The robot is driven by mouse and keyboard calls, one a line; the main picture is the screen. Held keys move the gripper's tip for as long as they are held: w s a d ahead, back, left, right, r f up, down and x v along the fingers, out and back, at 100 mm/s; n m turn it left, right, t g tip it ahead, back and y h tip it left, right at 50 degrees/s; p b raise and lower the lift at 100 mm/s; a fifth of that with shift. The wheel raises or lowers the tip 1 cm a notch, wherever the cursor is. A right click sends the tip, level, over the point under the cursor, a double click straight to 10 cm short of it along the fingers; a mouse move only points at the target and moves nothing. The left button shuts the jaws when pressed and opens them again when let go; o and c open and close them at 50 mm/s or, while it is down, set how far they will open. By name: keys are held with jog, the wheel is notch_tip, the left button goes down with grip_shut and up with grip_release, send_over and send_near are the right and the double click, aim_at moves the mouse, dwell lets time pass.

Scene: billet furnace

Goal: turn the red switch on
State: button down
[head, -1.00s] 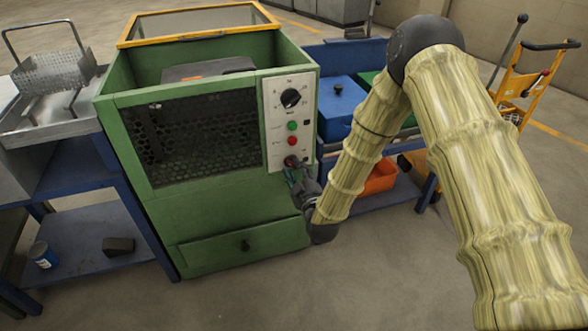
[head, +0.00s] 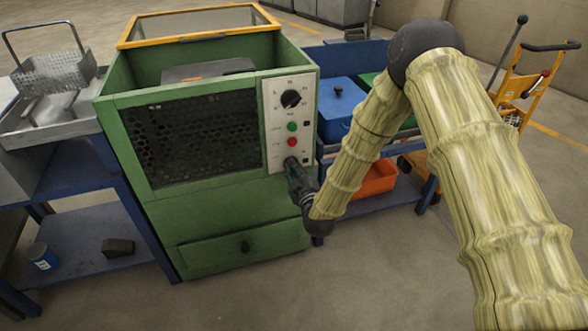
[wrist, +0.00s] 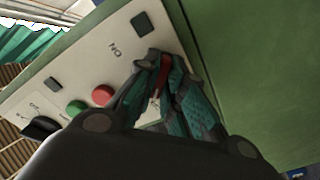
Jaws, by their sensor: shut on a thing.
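The red switch (wrist: 163,72) sits near the end of the pale control panel, beside the printed word ON. It shows in the wrist view between my gripper's fingers. My gripper (wrist: 160,65) is shut on it, with the teal finger pads on both sides. In the head view my gripper (head: 293,167) reaches the lower part of the panel (head: 274,110) on the green furnace (head: 220,210) and hides the switch there. The wrist view hides the switch's lower part, so its exact setting cannot be told.
A red button (wrist: 103,95) and a green button (wrist: 76,108) lie close to my gripper on the panel. A black knob (head: 291,98) is above them. Blue carts flank the furnace; an orange bin (head: 375,180) is at right.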

jog(key=shift+m+p, duration=0.65)
jog(key=shift+m, duration=8.35)
jog(key=c, duration=1.5)
grip_release()
jog(key=shift+d, duration=0.1)
